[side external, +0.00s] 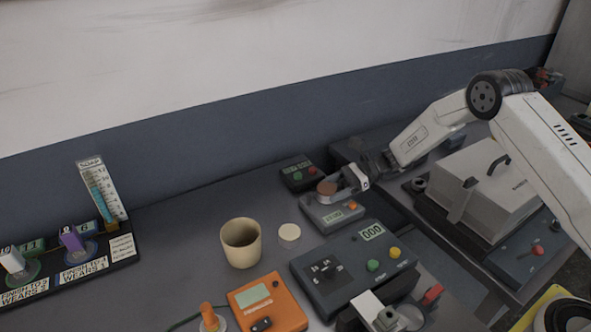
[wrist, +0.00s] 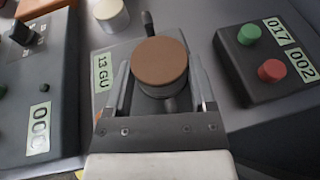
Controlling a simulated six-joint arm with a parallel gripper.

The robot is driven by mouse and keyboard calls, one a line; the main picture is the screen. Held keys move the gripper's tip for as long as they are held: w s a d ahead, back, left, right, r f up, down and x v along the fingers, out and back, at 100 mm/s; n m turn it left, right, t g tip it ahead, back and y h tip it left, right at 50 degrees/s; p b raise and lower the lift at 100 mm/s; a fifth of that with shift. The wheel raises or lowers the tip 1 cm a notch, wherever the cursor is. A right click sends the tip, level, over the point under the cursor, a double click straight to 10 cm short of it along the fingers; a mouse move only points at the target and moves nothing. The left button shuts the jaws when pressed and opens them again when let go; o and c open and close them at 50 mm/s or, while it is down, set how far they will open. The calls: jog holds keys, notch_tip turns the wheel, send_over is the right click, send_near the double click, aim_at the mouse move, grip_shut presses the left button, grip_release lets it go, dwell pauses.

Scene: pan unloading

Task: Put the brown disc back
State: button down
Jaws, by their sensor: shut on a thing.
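The disc looks level. I cannot tell whether it touches the device or is just above it; its underside is hidden.
A pale round disc (side external: 289,233) and a beige cup (side external: 241,243) stand left of the device. A dark control box (side external: 347,268) is in front; a small button box (side external: 301,174) is behind. An orange meter (side external: 268,304) is at front. Bare table lies left of the cup.

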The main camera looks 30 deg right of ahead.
aim_at(333, 186)
grip_release()
jog(key=shift+v, duration=0.85)
jog(key=shift+s+d+r, duration=0.1)
jog(key=shift+d+r, duration=0.5)
jog(key=shift+d, duration=0.05)
notch_tip(333, 186, up, 6)
jog(key=shift+r, duration=0.15)
jog(key=shift+s, duration=0.1)
